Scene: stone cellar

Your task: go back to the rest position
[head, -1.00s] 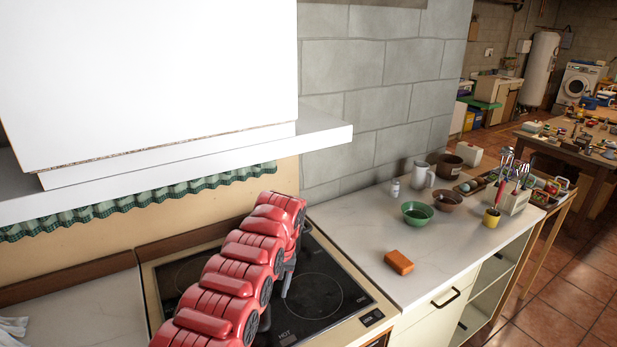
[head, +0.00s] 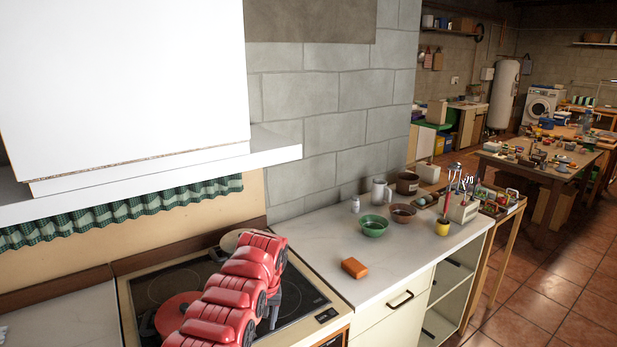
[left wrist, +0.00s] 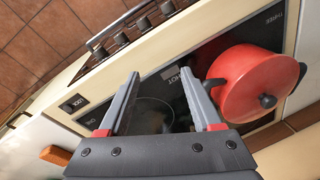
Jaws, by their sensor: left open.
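My left arm, red and segmented, reaches over the black hob (head: 305,292) in the head view. My left gripper (head: 272,310) is small there and partly behind the arm. In the left wrist view the left gripper (left wrist: 160,74) is open, with nothing between its fingers but the hob surface behind. A red pot (left wrist: 258,88) with a dark knob stands on the hob beside the right finger in that view. A red round shape (head: 176,312) shows on the hob, partly hidden by my arm. My right gripper is not in view.
An orange block (head: 354,268), a green bowl (head: 373,226), a brown bowl (head: 403,213) and a yellow cup (head: 442,228) stand on the counter (head: 325,240). A white hood (head: 200,178) hangs above the hob. A cluttered table (head: 540,170) stands at the right, with open tiled floor before it.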

